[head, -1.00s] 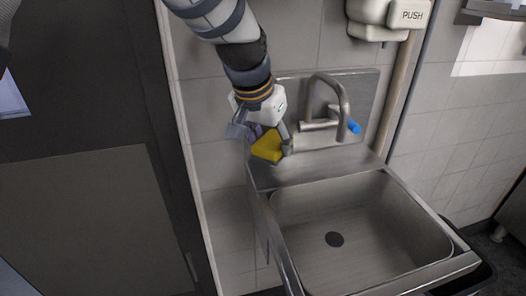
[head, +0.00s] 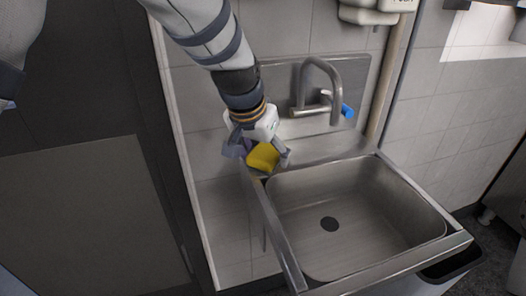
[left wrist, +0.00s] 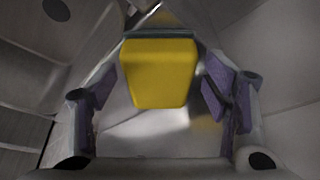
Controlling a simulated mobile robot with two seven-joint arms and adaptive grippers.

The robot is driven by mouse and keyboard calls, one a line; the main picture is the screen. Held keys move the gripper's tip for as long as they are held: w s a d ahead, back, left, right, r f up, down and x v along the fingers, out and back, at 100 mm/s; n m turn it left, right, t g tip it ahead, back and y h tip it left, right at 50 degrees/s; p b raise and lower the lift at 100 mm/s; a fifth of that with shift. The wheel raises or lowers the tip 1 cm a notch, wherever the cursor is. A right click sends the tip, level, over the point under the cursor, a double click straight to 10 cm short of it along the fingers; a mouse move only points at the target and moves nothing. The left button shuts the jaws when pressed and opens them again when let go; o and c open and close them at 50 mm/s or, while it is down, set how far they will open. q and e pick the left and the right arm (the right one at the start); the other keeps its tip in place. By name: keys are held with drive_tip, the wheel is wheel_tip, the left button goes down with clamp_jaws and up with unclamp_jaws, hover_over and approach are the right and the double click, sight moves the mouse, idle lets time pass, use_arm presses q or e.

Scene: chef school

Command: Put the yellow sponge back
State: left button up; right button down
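The yellow sponge (head: 263,157) is between the fingers of my left gripper (head: 262,152), above the back left corner of the metal sink (head: 292,253). The left wrist view shows the sponge (left wrist: 158,75) between the two purple-padded fingers of the left gripper (left wrist: 160,90). A faint yellow reflection shows on the metal below. I cannot tell whether the sponge touches the sink rim. My right gripper is not in view.
A curved faucet (head: 335,90) with a blue-tipped handle (head: 347,111) stands behind the basin. A dispenser (head: 368,14) hangs on the tiled wall above. A dark bin (head: 452,265) stands at the lower right.

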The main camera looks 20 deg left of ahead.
use_arm(q)
drive_tip(key=shift+r, duration=0.2)
drive_tip(key=p+v, duration=0.1)
drive_tip(key=v, duration=0.6)
drive_tip(key=shift+w, duration=0.1)
drive_tip(key=shift+r, duration=0.25)
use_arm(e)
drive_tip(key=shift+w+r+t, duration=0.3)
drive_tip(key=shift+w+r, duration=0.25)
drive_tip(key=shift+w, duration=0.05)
